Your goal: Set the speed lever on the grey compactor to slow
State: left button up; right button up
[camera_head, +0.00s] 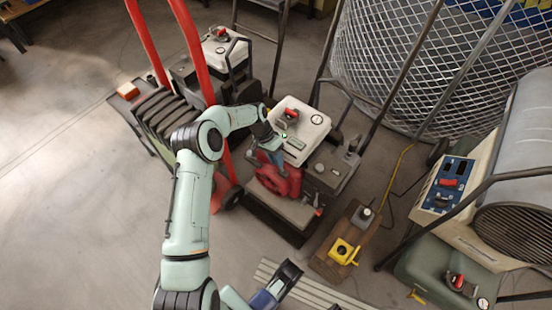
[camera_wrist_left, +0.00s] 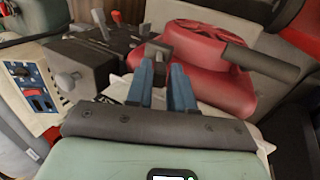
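A compactor-like machine stands in the middle of the head view, with a white top cover (camera_head: 304,150), a red round housing (camera_head: 272,183) and a dark grey box (camera_head: 330,172). I cannot tell for certain which part is the speed lever. A small red-tipped lever (camera_head: 319,210) shows low on its right side. My left gripper (camera_head: 272,158) is over the red housing. In the left wrist view its blue fingers (camera_wrist_left: 166,75) are apart, with a dark block (camera_wrist_left: 157,58) near the tips; contact is unclear. The red housing (camera_wrist_left: 205,70) lies just beyond. My right gripper (camera_head: 278,284) is low in the head view, its opening unclear.
A similar machine with a white top (camera_head: 222,50) stands behind, beside red handle bars (camera_head: 190,45). A wooden board (camera_head: 330,262) carries a yellow device (camera_head: 343,251). At right is a machine with a blue control panel (camera_head: 449,184). The floor at left is clear.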

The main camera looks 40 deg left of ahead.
pick_arm(q)
jog(key=shift+o, duration=0.9)
jog(key=shift+a+r, duration=0.1)
jog(key=shift+r, duration=0.15)
jog(key=p+v, duration=0.2)
jog(key=v, duration=1)
jog(key=shift+a+r, duration=0.15)
jog(key=shift+r, duration=0.25)
pick_arm(e)
jog(key=r, duration=0.1)
jog(key=s+a+r, duration=0.1)
jog(key=r, duration=0.1)
jog(key=shift+s+a, duration=0.35)
jog(key=shift+s, duration=0.05)
pick_arm(q)
jog(key=shift+s, duration=0.1)
